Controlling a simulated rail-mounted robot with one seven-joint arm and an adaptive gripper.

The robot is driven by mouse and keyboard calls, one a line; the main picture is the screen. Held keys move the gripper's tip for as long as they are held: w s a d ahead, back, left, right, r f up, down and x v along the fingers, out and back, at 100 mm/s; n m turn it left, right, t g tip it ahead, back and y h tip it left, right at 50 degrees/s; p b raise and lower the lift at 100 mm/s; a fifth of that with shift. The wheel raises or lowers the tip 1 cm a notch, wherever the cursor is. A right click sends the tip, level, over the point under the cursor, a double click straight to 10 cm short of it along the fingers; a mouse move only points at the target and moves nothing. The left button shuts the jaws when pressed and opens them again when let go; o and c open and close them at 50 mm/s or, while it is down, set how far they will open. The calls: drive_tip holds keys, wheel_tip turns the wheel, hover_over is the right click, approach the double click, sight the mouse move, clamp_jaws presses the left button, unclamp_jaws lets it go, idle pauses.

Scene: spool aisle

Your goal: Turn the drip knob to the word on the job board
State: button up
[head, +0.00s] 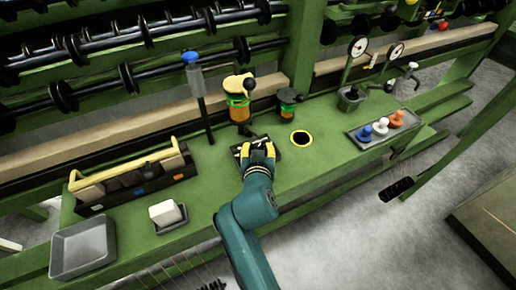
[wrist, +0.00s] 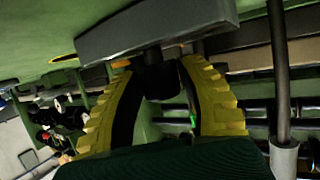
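My gripper (head: 259,152) is in the middle of the green bench, at a dark plate (head: 241,150) with white marks that I cannot read. In the wrist view my yellow, black-lined fingers (wrist: 160,75) stand on either side of a short dark knob-like cylinder (wrist: 158,80) under a grey block (wrist: 150,28). The fingertips are close to its sides; I cannot tell whether they press on it. In the head view the gripper hides this part. I cannot make out any job board or word.
Behind stand an amber jar (head: 239,111) with a green band, a smaller dark pot (head: 288,103) and a blue-topped post (head: 197,88). Right are a black hole (head: 300,138) with yellow rim and a peg tray (head: 365,143). Left are a toolbox (head: 95,205), white block (head: 165,213) and grey tray (head: 66,258).

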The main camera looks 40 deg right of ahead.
clamp_jaws()
